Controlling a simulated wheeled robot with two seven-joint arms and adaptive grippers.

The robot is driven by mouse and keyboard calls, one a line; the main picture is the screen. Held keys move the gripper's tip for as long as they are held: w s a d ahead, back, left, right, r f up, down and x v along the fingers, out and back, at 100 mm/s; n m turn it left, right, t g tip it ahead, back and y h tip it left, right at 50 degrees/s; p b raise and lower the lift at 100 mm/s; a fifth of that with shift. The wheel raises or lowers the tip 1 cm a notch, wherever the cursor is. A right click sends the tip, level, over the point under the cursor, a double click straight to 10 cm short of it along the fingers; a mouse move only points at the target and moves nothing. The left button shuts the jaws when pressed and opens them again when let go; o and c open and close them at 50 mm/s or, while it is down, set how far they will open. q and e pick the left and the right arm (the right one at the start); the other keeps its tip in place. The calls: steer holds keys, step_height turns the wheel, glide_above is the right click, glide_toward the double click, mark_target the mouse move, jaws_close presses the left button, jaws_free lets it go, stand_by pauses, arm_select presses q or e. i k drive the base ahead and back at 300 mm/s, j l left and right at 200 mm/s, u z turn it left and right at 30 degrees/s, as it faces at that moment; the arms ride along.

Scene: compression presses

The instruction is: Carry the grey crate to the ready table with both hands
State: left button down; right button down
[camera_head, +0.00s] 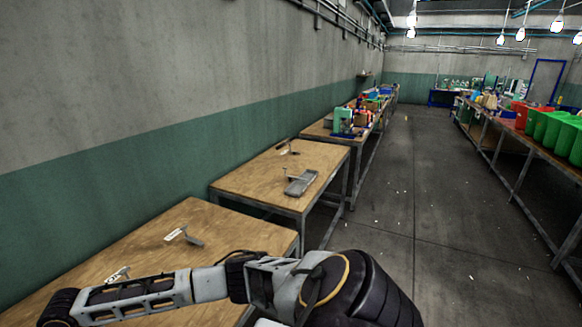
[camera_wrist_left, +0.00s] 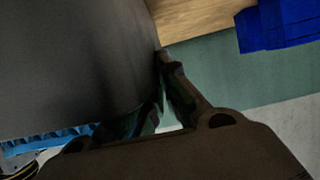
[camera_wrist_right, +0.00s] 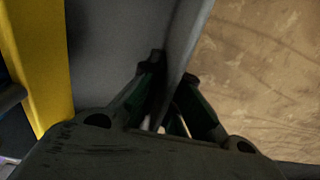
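The grey crate fills the left of the left wrist view (camera_wrist_left: 75,60) as a large dark grey surface close to the camera. It shows again as a grey wall in the right wrist view (camera_wrist_right: 110,45). My left gripper (camera_wrist_left: 162,75) has its fingers close together at the crate's edge, one on each side. My right gripper (camera_wrist_right: 171,75) has its fingers on both sides of the crate's thin wall. The crate's inside and underside are hidden. Neither gripper nor the crate shows in the head view. I cannot tell which table is the ready table.
Wooden tables (camera_head: 250,172) line the left wall; the second carries a grey tray-like piece (camera_head: 301,183). Small stands with labels stand on the nearer tables. A yellow part (camera_wrist_right: 35,60) and a blue bin (camera_wrist_left: 275,25) are near my grippers.

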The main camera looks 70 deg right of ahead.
mark_target(325, 150)
steer(key=k+l+u, duration=0.1)
steer(key=u, duration=0.2)
steer(key=k+u, duration=0.1)
steer(key=u, duration=0.4)
steer(key=k+l+u, duration=0.1)
steer(key=u, duration=0.4)
steer(key=k+u, duration=0.1)
steer(key=u, duration=0.35)
steer(key=k+u, duration=0.1)
steer(key=u, duration=0.2)
steer(key=k+u, duration=0.25)
steer(key=k+l, duration=0.05)
steer(key=k, duration=0.05)
